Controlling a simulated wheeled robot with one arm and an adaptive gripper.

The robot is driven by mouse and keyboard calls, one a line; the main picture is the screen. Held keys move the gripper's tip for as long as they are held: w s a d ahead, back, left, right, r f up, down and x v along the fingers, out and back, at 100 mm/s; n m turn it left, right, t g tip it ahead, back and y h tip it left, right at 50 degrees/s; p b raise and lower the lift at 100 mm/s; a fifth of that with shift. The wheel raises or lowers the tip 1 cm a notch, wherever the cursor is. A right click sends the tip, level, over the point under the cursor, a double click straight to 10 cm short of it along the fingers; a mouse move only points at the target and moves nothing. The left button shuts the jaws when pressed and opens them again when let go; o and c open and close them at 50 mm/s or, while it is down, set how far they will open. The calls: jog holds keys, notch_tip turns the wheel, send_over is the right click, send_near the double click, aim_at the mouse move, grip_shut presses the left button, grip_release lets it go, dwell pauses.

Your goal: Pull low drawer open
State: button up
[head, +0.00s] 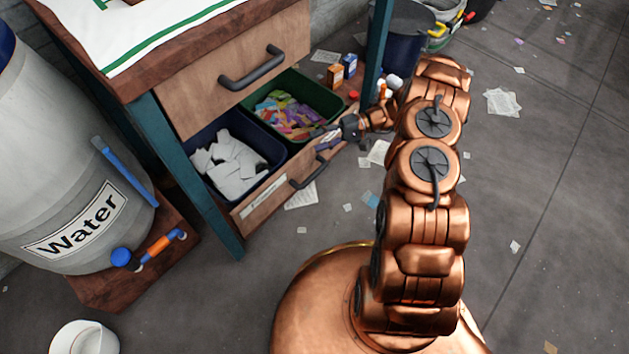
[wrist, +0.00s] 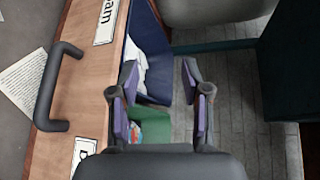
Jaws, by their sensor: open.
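The low drawer (head: 262,211) is pulled out below the table, with its wooden front and dark handle (head: 308,171) facing the open floor. In the wrist view, the drawer front (wrist: 92,60) runs up the left side with the handle (wrist: 53,88) on it. My gripper (head: 327,139) is above the right part of the drawer, near its front edge. In the wrist view, my gripper (wrist: 160,76) is open and empty, its purple-padded fingers apart over the drawer's bins and off the handle.
The drawer holds a blue bin (head: 272,150) of white pieces and a green bin (head: 322,92) of colourful pieces. A closed upper drawer (head: 215,80) is above. A water barrel (head: 55,150) stands left. Small boxes (head: 349,66) and papers (head: 502,102) lie on the floor.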

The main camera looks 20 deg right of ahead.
aim_at(314, 176)
jog(key=s+d+f+m+t+b, duration=0.1)
jog(key=d+f+t+b, duration=0.15)
jog(key=f, duration=0.65)
jog(key=s+d+f+m+t+b, duration=0.1)
jog(key=d+f+b, duration=0.2)
jog(key=f, duration=0.7)
jog(key=shift+y, duration=0.3)
jog(key=shift+w+b+x, duration=0.2)
jog(key=shift+b+x, duration=1.25)
jog(key=shift+x, duration=2.4)
jog(key=shift+r, duration=0.1)
grip_shut()
